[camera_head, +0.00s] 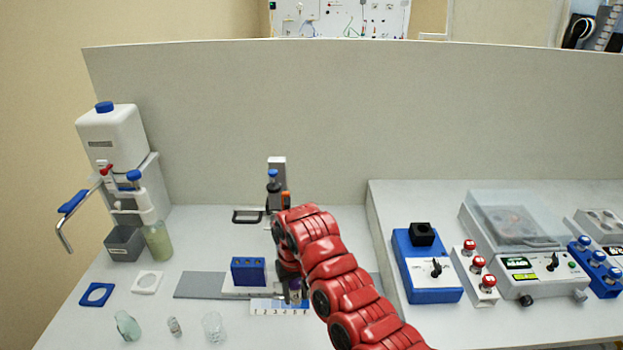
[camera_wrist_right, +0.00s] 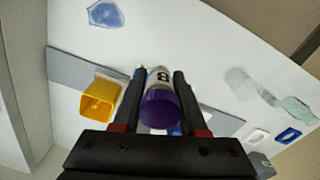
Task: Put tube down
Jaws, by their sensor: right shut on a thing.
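My right gripper (camera_wrist_right: 160,115) is shut on a tube (camera_wrist_right: 159,108) with a purple cap and a white label bearing a dark character. The cap faces the wrist camera, and the fingers lie on either side of the tube. In the head view the right gripper (camera_head: 291,291) is low over the bench, just right of a blue block with holes (camera_head: 248,271), and my red arm hides much of it. I cannot tell whether the tube's lower end touches anything. My left gripper is not in view.
A yellow open container (camera_wrist_right: 100,98) stands beside the gripper in the wrist view. A numbered strip (camera_head: 272,308) lies in front of the blue block. Glassware (camera_head: 127,326) lies at front left; a bottle dispenser (camera_head: 112,145) stands behind. A blue control box (camera_head: 428,265) is at right.

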